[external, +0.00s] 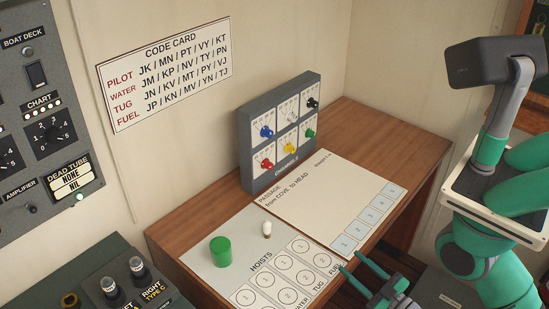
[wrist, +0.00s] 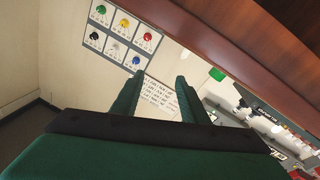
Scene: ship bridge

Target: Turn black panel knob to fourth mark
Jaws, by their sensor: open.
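A grey upright panel (external: 278,133) stands on the desk by the wall, with six coloured knobs on white plates. Its black knob (external: 312,103) is at the top right. In the wrist view the panel appears upside down, with the black knob (wrist: 94,37) at its lower left. The black knob's pointer is too small to read against its marks. My gripper (external: 352,262) is open and empty near the desk's front edge, well apart from the panel. Its two green fingers (wrist: 160,78) point towards the wall side in the wrist view.
The wooden desk (external: 423,150) carries a passage sheet (external: 300,200), a hoists sheet (external: 215,260), a green cylinder (external: 220,250) and a small white peg (external: 267,229). A dark wall panel (external: 30,90) at left has another black knob (external: 54,136). The sheet before the panel is clear.

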